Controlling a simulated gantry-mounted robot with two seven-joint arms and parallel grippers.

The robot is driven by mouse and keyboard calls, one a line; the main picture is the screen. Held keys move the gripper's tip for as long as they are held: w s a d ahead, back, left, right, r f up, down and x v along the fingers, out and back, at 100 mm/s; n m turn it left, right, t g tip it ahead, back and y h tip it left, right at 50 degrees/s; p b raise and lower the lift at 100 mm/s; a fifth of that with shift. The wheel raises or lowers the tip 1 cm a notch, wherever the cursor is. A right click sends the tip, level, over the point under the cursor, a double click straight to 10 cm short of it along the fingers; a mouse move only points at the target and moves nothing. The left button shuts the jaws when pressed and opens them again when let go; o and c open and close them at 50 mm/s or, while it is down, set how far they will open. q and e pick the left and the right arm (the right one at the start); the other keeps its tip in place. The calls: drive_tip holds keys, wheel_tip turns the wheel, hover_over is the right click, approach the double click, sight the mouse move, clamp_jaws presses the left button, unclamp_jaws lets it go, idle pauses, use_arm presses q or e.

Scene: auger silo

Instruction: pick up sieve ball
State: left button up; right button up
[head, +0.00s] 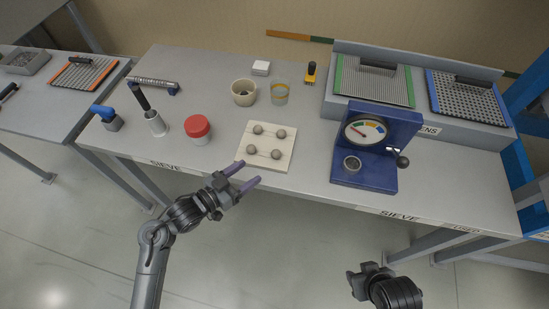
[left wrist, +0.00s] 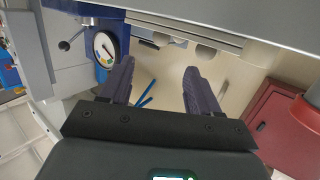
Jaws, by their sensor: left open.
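Several small grey-brown sieve balls, one of them at the front right (head: 276,154), rest on a cream square board (head: 246,155) in the middle of the table in the head view. My left gripper (head: 243,175) is open and empty, just in front of the board's near left edge, with its purple fingers pointing toward it.
A blue dial device (head: 376,150) with a side knob stands right of the board. A beige bowl (head: 244,92) and a glass cup (head: 280,93) stand behind. Sieve trays (head: 374,82) are at back right.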

sight(273, 156)
use_arm(q)
drive_tip(key=x, duration=0.5)
drive_tip(key=shift+a+b, duration=0.1)
drive_tip(key=shift+b, duration=0.25)
drive_tip(key=shift+w, duration=0.3)
drive_tip(key=b+x, duration=0.1)
drive_tip(key=x, duration=0.3)
drive_tip(key=shift+s+d+f, duration=0.1)
drive_tip(key=shift+d+f, duration=0.05)
drive_tip(key=shift+d, duration=0.15)
drive_tip(key=shift+w+d, duration=0.2)
drive_tip(key=shift+w, duration=0.05)
use_arm(e)
drive_tip(key=shift+w+a+f, duration=0.1)
drive_tip(key=shift+a+f, duration=0.1)
drive_tip(key=shift+f, duration=0.35)
drive_tip(key=shift+w+a+f, duration=0.1)
drive_tip(key=shift+a+f, duration=0.1)
drive_tip(key=shift+f, duration=0.3)
use_arm(q)
drive_tip(key=c, duration=1.1)
use_arm(e)
drive_tip(key=shift+d, duration=0.1)
